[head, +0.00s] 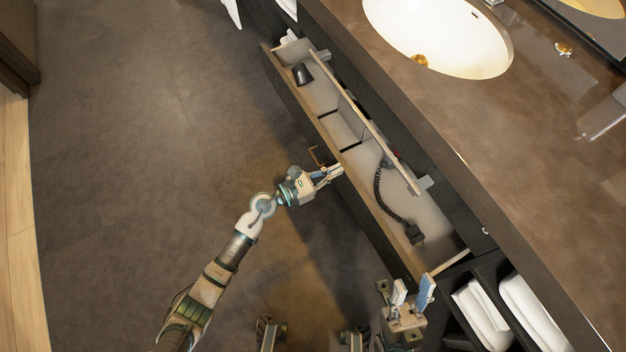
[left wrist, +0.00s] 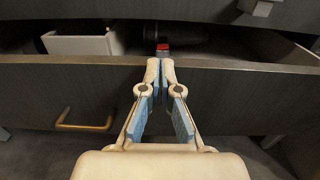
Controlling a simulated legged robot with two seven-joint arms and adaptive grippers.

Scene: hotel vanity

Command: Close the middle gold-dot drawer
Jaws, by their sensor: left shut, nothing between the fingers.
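A dark-fronted drawer (head: 385,240) stands open below the counter in the head view, running diagonally. Its front panel (left wrist: 235,95) fills the middle of the left wrist view, with a brass bar handle (left wrist: 85,126) at left. I cannot make out a gold dot on it. My left gripper (head: 340,170) is shut and empty, its fingertips at the top edge of the drawer front, right of the handle; whether they touch is unclear. It also shows in the left wrist view (left wrist: 160,62). My right gripper (head: 412,290) is open and empty near the drawer's near end.
The drawer holds a dark cup (head: 301,74) and a coiled black cord (head: 386,196). Shelves with white towels (head: 480,315) lie at the lower right. The brown counter (head: 500,140) with a white basin (head: 440,35) is above. The floor (head: 130,150) at left is clear.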

